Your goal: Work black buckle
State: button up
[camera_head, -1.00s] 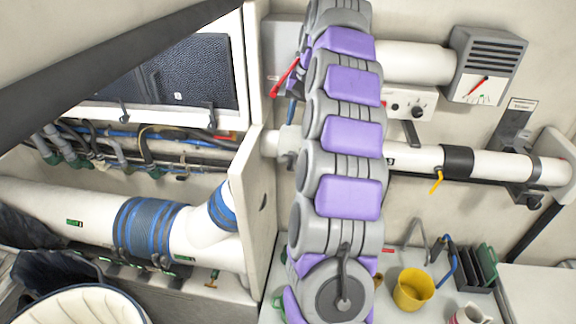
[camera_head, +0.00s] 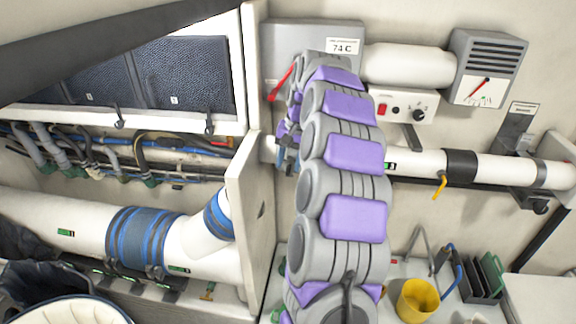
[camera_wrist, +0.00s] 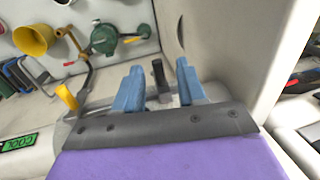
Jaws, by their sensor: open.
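In the wrist view, a small upright black piece (camera_wrist: 158,73), which looks like the black buckle, stands at the white pipe between my two blue fingers. My gripper (camera_wrist: 160,66) is open, with one finger on each side of it. Gaps show on both sides, and I cannot tell whether the fingers touch it. In the head view my gripper (camera_head: 287,155) is small and partly hidden by my arm, near the left end of the white pipe (camera_head: 415,160) by the partition. The buckle is not discernible there.
A pale partition (camera_head: 250,215) stands close beside my gripper. A yellow lever (camera_head: 440,185) hangs from the pipe; it also shows in the wrist view (camera_wrist: 66,97). A grey box (camera_head: 315,45) is above. A yellow mug (camera_head: 417,300) stands on the counter below.

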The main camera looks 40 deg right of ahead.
jog(key=shift+w+f, duration=0.1)
jog(key=shift+f, duration=0.65)
jog(key=shift+d+f, duration=0.25)
jog(key=shift+d, duration=0.05)
jog(key=shift+a, duration=0.15)
jog(key=shift+c, duration=0.3)
jog(key=shift+c, duration=0.7)
grip_shut()
